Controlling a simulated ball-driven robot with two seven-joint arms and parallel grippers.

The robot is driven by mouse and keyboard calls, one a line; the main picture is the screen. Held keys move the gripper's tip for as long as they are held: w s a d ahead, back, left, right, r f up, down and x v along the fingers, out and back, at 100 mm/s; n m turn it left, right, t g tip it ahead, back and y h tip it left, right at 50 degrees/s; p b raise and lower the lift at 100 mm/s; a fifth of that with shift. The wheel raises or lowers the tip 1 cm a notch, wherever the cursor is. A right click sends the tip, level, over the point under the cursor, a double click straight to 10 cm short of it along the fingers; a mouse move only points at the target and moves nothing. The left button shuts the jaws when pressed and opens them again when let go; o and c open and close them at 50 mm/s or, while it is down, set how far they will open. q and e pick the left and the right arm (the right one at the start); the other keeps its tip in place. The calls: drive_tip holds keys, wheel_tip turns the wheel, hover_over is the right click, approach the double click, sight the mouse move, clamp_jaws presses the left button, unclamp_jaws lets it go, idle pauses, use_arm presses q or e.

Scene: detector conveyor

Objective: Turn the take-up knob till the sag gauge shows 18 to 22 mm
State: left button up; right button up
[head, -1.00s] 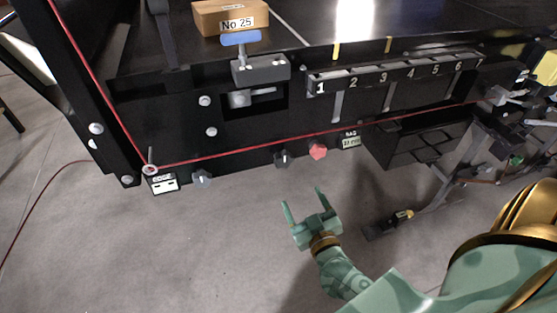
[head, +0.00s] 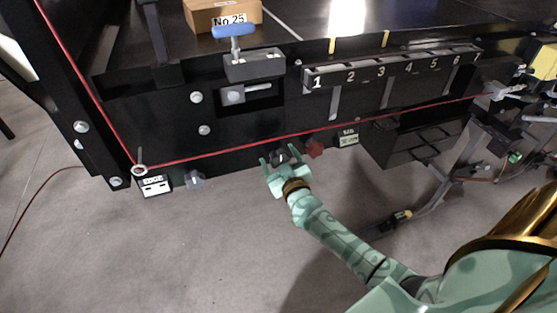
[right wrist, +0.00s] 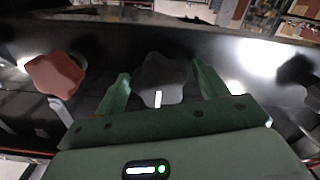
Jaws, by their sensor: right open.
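My right gripper (head: 283,161) is open, with its fingers on either side of a dark lobed knob (head: 284,156) on the front of the conveyor frame. In the right wrist view the dark knob (right wrist: 160,80) lies between the two fingers (right wrist: 162,84), with a white mark on it. Gaps show between the knob and the fingers, so I see no clear grip. The sag gauge (head: 348,138) is a small label-like display right of the knobs; its figures are too small to read. My left gripper is not in view.
A red knob (head: 315,148) sits just right of the dark one and also shows in the right wrist view (right wrist: 55,75). A grey knob (head: 195,180) and the EDGE display (head: 154,186) are farther left. A red cord (head: 230,148) runs just above the knobs.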

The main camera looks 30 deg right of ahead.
drive_tip(key=shift+w, duration=0.1)
drive_tip(key=c, duration=1)
drive_tip(key=shift+r+m, duration=0.1)
drive_tip(key=shift+m, duration=0.2)
